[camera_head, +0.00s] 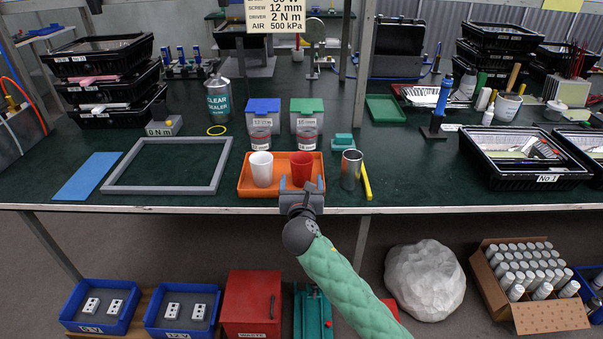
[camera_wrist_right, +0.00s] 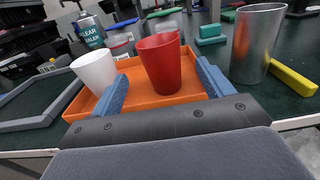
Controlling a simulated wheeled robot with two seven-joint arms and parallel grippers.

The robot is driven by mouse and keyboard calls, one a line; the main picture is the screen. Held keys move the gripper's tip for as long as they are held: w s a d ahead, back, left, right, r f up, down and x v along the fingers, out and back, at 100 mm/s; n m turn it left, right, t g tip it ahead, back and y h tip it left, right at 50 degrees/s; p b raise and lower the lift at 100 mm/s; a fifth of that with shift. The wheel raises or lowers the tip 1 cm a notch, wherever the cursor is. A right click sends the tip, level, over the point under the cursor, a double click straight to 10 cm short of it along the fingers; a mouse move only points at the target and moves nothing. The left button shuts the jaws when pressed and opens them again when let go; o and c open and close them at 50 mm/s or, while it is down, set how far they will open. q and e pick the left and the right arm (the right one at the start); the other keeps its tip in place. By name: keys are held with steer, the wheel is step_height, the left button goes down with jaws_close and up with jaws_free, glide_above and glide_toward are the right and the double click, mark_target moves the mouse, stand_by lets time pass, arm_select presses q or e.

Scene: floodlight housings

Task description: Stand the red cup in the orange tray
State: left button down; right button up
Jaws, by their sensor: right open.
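The red cup (camera_head: 301,167) stands upright in the right part of the orange tray (camera_head: 245,188). It also shows in the right wrist view (camera_wrist_right: 160,65), mouth up, on the floor of the tray (camera_wrist_right: 140,104). A white cup (camera_head: 261,169) stands upright to its left in the same tray. My right gripper (camera_head: 302,183) is open at the tray's front edge. In the right wrist view its blue fingers (camera_wrist_right: 163,75) lie on either side of the red cup with gaps; I cannot tell their exact height. My left gripper is not in view.
A metal cup (camera_head: 351,169) and a yellow bar (camera_head: 365,182) are close right of the tray. A grey frame (camera_head: 219,166) lies to its left. Two lidded bins (camera_head: 263,113) (camera_head: 307,113) with clear containers in front stand behind.

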steer(key=s+d+f+m+g+y, duration=0.15)
steer(key=s+f+m+g, duration=0.25)
steer(key=s+f+m, duration=0.75)
steer(key=s+d+f+m+g, duration=0.25)
steer(key=s+f+m, duration=0.5)
steer(key=f, duration=0.75)
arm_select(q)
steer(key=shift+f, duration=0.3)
arm_select(e)
steer(key=s+f+m+g, duration=0.2)
steer(key=s+f+m, duration=0.2)
steer(key=s, duration=0.3)
steer(key=s+d+f+m+g+y, duration=0.1)
steer(key=s+f+m, duration=0.4)
steer(key=s, duration=0.3)
steer(key=s+f+m+g+y, duration=0.1)
steer(key=s+f+m+g, duration=0.1)
steer(key=s+f+m, duration=0.3)
steer(key=s, duration=0.3)
steer(key=shift+d+f+m+g, duration=0.15)
steer(key=shift+d+m+g, duration=0.15)
steer(key=shift+d+g, duration=0.05)
steer(key=shift+y, duration=0.25)
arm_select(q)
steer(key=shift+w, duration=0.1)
arm_select(e)
steer(key=shift+s, duration=0.1)
